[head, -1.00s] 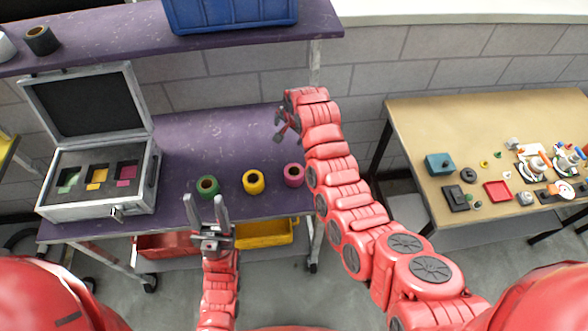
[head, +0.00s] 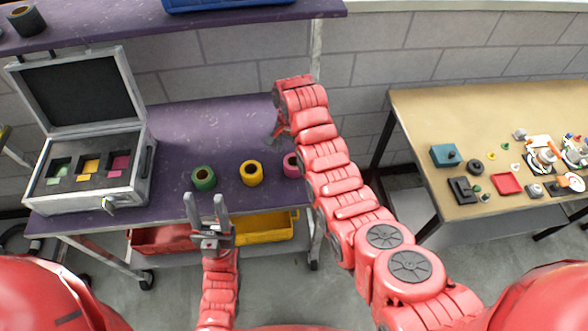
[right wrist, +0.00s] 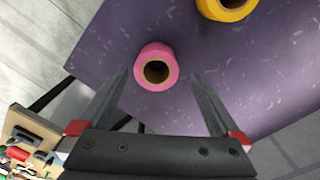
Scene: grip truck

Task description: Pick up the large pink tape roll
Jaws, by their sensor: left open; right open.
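The pink tape roll (head: 290,163) stands on the purple cart top, at the right end of a row of rolls, partly hidden by my right arm in the head view. In the right wrist view the pink roll (right wrist: 156,67) stands upright, hole up, ahead of and between the open fingers of my right gripper (right wrist: 160,98), not touched by them. In the head view my right gripper (head: 277,135) hangs above the cart top behind the roll, small and blurred. My left gripper (head: 207,210) is open and empty in front of the cart's front edge.
A yellow roll (head: 251,173) and a green roll (head: 204,178) stand left of the pink one. An open silver case (head: 140,185) sits at the cart's left. A purple shelf (head: 120,32) is above. A tan table (head: 430,110) with small items stands right.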

